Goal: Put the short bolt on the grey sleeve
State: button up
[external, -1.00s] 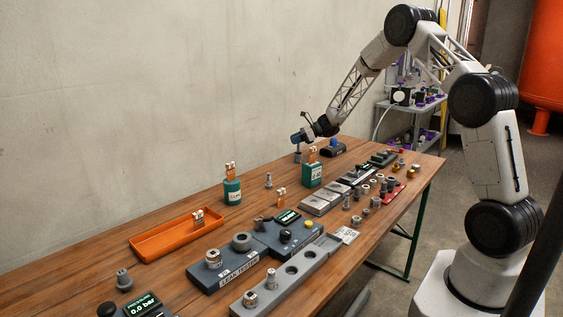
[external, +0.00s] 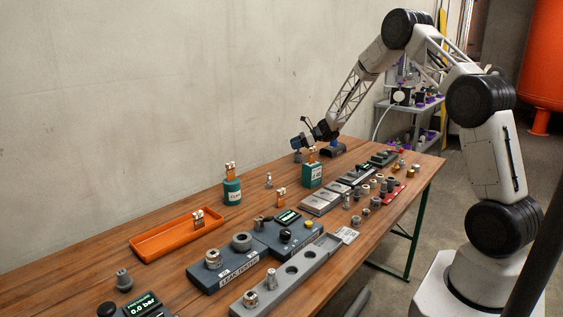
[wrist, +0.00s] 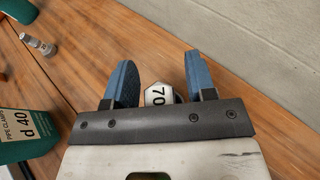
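My gripper (external: 300,147) is low over the far left part of the table. In the wrist view its two blue fingers (wrist: 160,85) are apart, with a hexagonal bolt head marked 70 (wrist: 156,94) between them. Gaps show beside the head, so I see no firm hold. The bolt's shank is hidden in the wrist view. A second bolt (external: 268,180) stands on the table; it also shows at the upper left of the wrist view (wrist: 38,44). I cannot tell which bolt is shorter. Several grey sleeve-like parts (external: 365,189) stand at the right; I cannot tell which is the grey sleeve.
An orange tray (external: 160,240), the leak tester (external: 226,271) and a grey holed rack (external: 310,262) lie nearer. The wall runs behind the table.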

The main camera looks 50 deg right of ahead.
jog(key=shift+r, duration=0.15)
jog(key=v, duration=1.2)
jog(key=shift+a+r, duration=0.1)
dwell(0.6)
jog(key=s+a+r+n+g+h, duration=0.1)
jog(key=s+a+r+n+g, duration=0.2)
jog(key=s+a+r+n, duration=0.6)
jog(key=s+a+r+n+g+h, duration=0.1)
jog(key=s+a+r+n+g, duration=0.3)
jog(key=s+a+r, duration=0.7)
jog(key=s+a+n+h, duration=0.2)
jog(key=s+a+n, duration=0.1)
jog(key=s, duration=0.8)
jog(key=s+a+n+h, duration=0.3)
jog(key=s+n, duration=0.3)
jog(key=s, duration=0.5)
jog(key=s+a+n+h, duration=0.2)
jog(key=s+a+n, duration=0.2)
jog(key=s, duration=0.7)
jog(key=shift+s+r+n+h, duration=0.3)
jog(key=shift+s+n+h, duration=0.1)
jog(key=shift+a, duration=0.1)
